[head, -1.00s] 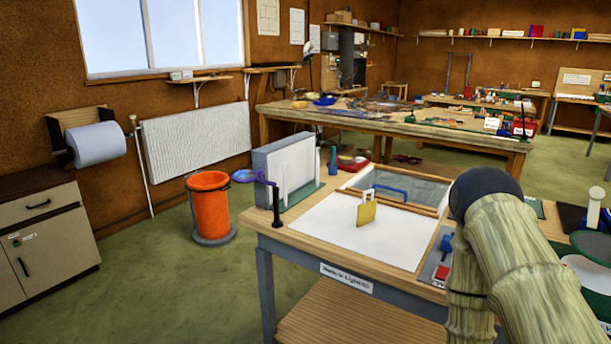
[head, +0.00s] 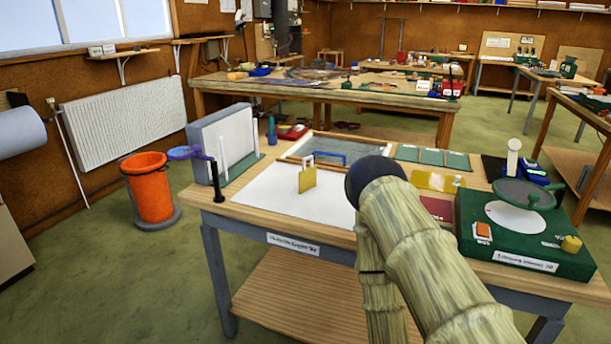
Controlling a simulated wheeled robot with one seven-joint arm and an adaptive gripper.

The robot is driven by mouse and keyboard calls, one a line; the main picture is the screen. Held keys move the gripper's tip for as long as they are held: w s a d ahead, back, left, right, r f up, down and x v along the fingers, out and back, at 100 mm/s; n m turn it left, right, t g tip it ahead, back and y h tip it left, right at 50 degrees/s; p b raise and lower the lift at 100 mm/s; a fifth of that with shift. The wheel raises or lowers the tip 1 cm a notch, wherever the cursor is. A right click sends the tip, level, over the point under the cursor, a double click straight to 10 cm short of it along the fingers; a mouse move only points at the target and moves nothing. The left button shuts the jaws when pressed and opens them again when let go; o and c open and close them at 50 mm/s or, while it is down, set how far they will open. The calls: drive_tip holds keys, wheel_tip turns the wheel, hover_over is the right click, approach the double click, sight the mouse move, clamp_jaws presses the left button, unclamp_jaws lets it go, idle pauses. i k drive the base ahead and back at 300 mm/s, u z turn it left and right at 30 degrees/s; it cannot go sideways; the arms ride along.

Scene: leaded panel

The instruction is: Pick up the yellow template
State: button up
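A small yellow plate (head: 307,181) with a white loop handle stands upright on the white panel (head: 262,197) of the near workbench. A flat yellow sheet (head: 437,181) lies on the same bench, right of my arm, behind a dark red sheet (head: 433,207). I cannot tell for sure which of the two is the template. My sleeved arm with its dark rounded joint covers the lower right middle and hides part of the bench. My gripper does not show, and nothing held by it is visible.
A green machine (head: 525,235) with a round disc stands at the bench's right end. A grey upright rack (head: 222,145) and a purple-ringed black post (head: 217,180) stand at the left. An orange bin (head: 149,190) is on the floor.

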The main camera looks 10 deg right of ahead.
sight(307, 178)
drive_tip(key=z, duration=2.4)
drive_tip(key=i, duration=1.2)
drive_tip(key=u, duration=3)
